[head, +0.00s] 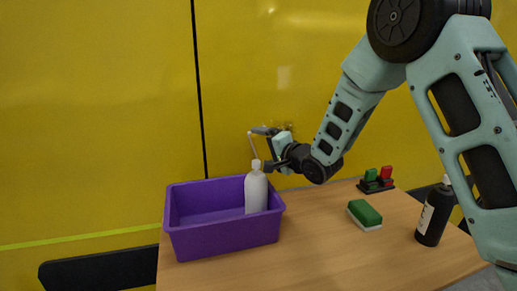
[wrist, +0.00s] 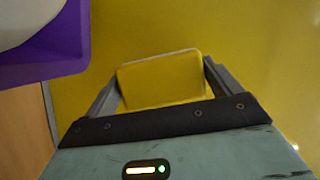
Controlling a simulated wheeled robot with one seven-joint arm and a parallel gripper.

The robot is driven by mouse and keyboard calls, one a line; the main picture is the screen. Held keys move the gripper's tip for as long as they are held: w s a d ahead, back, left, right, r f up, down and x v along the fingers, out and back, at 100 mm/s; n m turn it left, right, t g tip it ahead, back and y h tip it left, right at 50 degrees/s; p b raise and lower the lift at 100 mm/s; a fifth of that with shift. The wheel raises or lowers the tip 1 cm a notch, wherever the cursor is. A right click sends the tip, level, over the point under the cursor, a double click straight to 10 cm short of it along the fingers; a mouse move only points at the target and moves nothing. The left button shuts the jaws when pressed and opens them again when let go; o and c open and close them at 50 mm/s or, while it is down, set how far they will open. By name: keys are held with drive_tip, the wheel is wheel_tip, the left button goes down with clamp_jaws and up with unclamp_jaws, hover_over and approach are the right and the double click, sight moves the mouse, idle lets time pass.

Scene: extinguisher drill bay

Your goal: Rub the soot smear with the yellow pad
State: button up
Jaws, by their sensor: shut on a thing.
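My gripper (head: 258,147) is shut on the yellow pad (wrist: 160,80), which sits between the two fingers in the wrist view. In the head view the pad shows nearly edge-on as a thin pale strip (head: 253,146). The gripper is close to the yellow wall panel, above the right back part of the purple bin. A faint dark smudge (head: 289,126) shows on the panel just behind the gripper and may be the soot smear; the arm partly hides that area. I cannot tell whether the pad touches the panel.
A purple bin (head: 222,240) holds a white bottle (head: 256,192) just below the gripper. On the wooden table (head: 330,245) are a green and white sponge (head: 365,214), a black bottle (head: 434,217) and a dark stand with red and green pieces (head: 377,180). The table's front middle is clear.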

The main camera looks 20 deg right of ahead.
drive_tip(key=shift+w+d+r+p, duration=0.1)
drive_tip(key=shift+d+p, duration=0.2)
drive_tip(key=shift+d, duration=2.1)
